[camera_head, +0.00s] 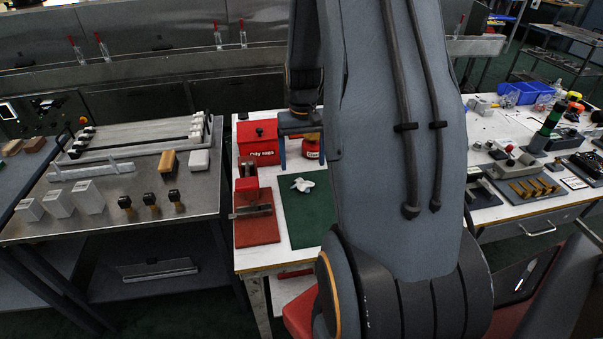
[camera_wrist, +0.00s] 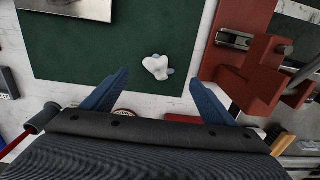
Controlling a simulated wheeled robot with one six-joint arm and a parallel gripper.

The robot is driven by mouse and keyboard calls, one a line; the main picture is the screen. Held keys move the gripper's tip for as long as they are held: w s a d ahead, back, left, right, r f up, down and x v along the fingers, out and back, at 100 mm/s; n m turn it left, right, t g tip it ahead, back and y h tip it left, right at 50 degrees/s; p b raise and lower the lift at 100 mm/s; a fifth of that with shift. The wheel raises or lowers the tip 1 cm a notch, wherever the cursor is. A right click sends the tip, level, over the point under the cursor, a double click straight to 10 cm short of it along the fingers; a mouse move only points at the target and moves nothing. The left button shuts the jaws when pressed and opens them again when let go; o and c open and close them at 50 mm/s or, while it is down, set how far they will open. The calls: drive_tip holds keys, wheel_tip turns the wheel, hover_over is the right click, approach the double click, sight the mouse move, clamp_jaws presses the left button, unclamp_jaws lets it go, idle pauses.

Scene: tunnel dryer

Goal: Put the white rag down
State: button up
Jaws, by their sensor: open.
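The white rag (camera_head: 303,185) lies crumpled on a dark green mat (camera_head: 308,218) on the white table. In the wrist view the rag (camera_wrist: 158,67) rests near the mat's edge, with small bluish patches on it. My gripper (camera_wrist: 158,88) is open, its two blue fingers spread wide and apart from the rag, with nothing between them. In the head view my gripper (camera_head: 300,138) is above the far part of the table, beyond the rag, partly hidden by my arm.
A red "Oily rags" bin (camera_head: 258,142) and a red container (camera_head: 311,147) stand behind the mat. A red vise (camera_head: 247,193) on a red base is left of it. The steel table (camera_head: 130,190) at left holds blocks and stamps. The mat around the rag looks clear.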

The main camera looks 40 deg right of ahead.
drive_tip(key=shift+r, duration=1.5)
